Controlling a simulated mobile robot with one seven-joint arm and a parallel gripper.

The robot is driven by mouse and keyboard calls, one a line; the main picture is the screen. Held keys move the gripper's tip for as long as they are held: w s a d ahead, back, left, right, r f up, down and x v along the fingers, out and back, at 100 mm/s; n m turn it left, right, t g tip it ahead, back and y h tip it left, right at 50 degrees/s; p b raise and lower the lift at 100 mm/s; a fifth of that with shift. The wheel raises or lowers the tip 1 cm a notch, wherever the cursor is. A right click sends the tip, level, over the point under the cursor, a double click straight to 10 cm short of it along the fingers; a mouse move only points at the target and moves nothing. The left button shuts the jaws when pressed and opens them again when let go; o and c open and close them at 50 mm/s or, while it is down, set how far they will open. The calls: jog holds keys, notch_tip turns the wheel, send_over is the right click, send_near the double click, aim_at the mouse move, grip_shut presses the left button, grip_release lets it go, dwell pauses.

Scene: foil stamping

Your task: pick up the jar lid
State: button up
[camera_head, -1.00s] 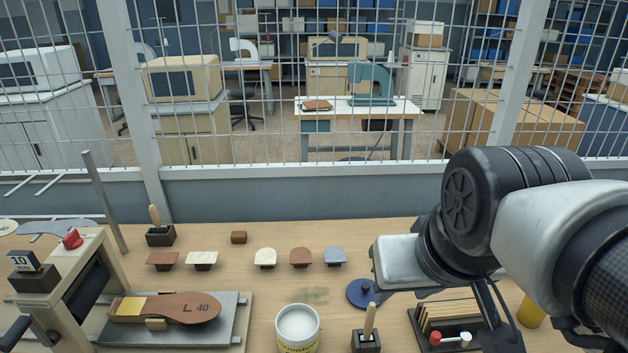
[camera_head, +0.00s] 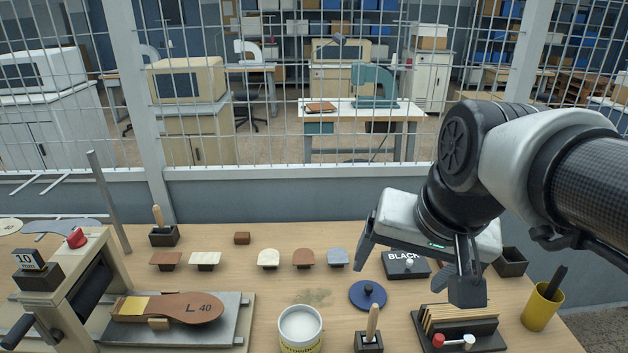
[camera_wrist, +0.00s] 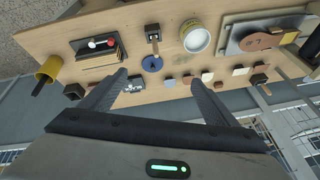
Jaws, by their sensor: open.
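The jar lid (camera_head: 368,295) is a flat dark blue disc with a small knob on top. It lies on the wooden table, right of the open white jar (camera_head: 300,328). In the wrist view the lid (camera_wrist: 152,64) lies beyond the fingertips, roughly between them, and the jar (camera_wrist: 196,39) is close by. My gripper (camera_head: 412,272) is open and empty, with its fingers spread wide, above the table at the right. It also shows in the wrist view (camera_wrist: 157,80). The lid is in plain view and apart from the fingers.
A brush in a dark holder (camera_head: 369,340) stands just in front of the lid. A black box marked BLACK (camera_head: 405,264) lies behind it, near my fingers. A dark rack (camera_head: 458,332) and a yellow cup (camera_head: 541,307) stand to the right. Several small stamps line the back.

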jog(key=o, duration=0.3)
jog(key=w+m, duration=0.2)
jog(key=w+f+m+g, duration=0.1)
jog(key=w+m, duration=0.1)
jog(key=w, duration=0.1)
jog(key=w+m, duration=0.2)
jog(key=shift+w+d+f+m+g, duration=0.2)
jog(key=shift+d+m+g, duration=0.05)
jog(key=shift+m+g, duration=0.05)
jog(key=shift+o, duration=0.2)
jog(key=m+g+b, duration=0.2)
jog(key=m+g, duration=0.1)
jog(key=m, duration=1.4)
send_over(369, 287)
notch_tip(369, 287, down, 14)
jog(key=shift+h, duration=0.3)
jog(key=f, duration=1.1)
jog(key=shift+s+a+f, duration=0.15)
jog(key=shift+a+f, duration=0.1)
jog(key=shift+f, duration=0.15)
jog(key=shift+w+d+f, duration=0.1)
jog(key=shift+d+f, duration=0.05)
jog(key=shift+f, duration=1.15)
jog(key=shift+w+d+f, duration=0.1)
jog(key=shift+f, duration=1.15)
jog(key=c, duration=1.1)
